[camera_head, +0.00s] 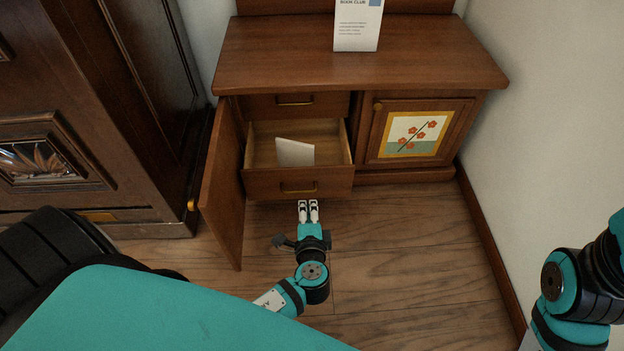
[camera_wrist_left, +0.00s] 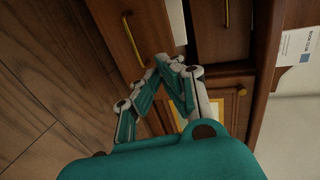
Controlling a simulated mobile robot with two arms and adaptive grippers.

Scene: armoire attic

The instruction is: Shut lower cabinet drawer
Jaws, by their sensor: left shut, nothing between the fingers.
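The lower cabinet drawer (camera_head: 300,182) is pulled out, with a white card or paper (camera_head: 295,152) inside it. Its front carries a brass handle (camera_head: 299,188). In the left wrist view the drawer front (camera_wrist_left: 125,30) is at upper middle, with its handle (camera_wrist_left: 131,38). My left gripper (camera_head: 308,204) is shut and empty, just in front of and below the drawer front; I cannot tell whether it touches. It also shows in the left wrist view (camera_wrist_left: 164,62). My right arm is at the right edge, but its gripper is out of view.
The cabinet's left door (camera_head: 222,185) stands open beside the drawer. The upper drawer (camera_head: 296,105) and the right door with painted flowers (camera_head: 415,135) are shut. A book club sign (camera_head: 357,28) stands on top. A dark armoire (camera_head: 90,110) is at left. Wooden floor is clear in front.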

